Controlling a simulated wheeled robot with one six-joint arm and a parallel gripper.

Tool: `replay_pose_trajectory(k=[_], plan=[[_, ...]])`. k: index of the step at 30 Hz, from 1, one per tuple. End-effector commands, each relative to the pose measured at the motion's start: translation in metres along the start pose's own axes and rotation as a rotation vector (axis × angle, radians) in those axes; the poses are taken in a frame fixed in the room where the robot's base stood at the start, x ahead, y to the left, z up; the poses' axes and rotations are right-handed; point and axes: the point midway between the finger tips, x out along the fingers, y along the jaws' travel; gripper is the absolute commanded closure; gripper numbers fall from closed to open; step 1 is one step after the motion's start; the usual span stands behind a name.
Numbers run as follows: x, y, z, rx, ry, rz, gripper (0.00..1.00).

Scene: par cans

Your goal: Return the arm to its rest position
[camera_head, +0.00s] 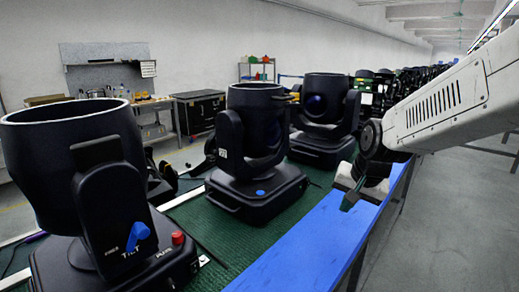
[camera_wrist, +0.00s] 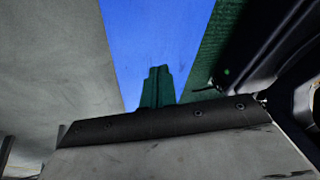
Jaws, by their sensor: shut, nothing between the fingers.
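My arm (camera_head: 440,108) reaches in from the right in the head view and bends down at a dark joint. My gripper (camera_head: 348,203) hangs at its end over the blue strip along the table's edge, pointing down and left. In the wrist view its green fingers (camera_wrist: 158,86) are together against the blue strip (camera_wrist: 155,35), with nothing between them. I cannot tell the exact height of the fingertips above the strip.
Black par cans stand in a row on the green-topped table: a near one (camera_head: 60,165), a middle one (camera_head: 262,120) and a farther one (camera_head: 322,105). More stand behind. Grey floor (camera_head: 450,220) is open at the right. A workbench (camera_head: 155,105) stands by the back wall.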

Motion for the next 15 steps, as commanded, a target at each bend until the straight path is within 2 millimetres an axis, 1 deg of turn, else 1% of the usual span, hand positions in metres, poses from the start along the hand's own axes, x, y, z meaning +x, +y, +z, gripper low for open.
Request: replay_pose_trajectory(k=[1,3,8,9,12,15], plan=[[-0.01,0.01,0.02,-0.055,-0.048,0.024,1.0],[-0.027,0.025,0.05,-0.138,-0.119,0.058,1.0],[-0.068,0.059,0.11,-0.296,-0.242,0.112,1.0],[-0.079,0.069,0.126,-0.332,-0.268,0.124,1.0],[-0.104,0.092,0.162,-0.41,-0.317,0.149,1.0],[-0.123,0.109,0.189,-0.457,-0.332,0.163,1.0]])
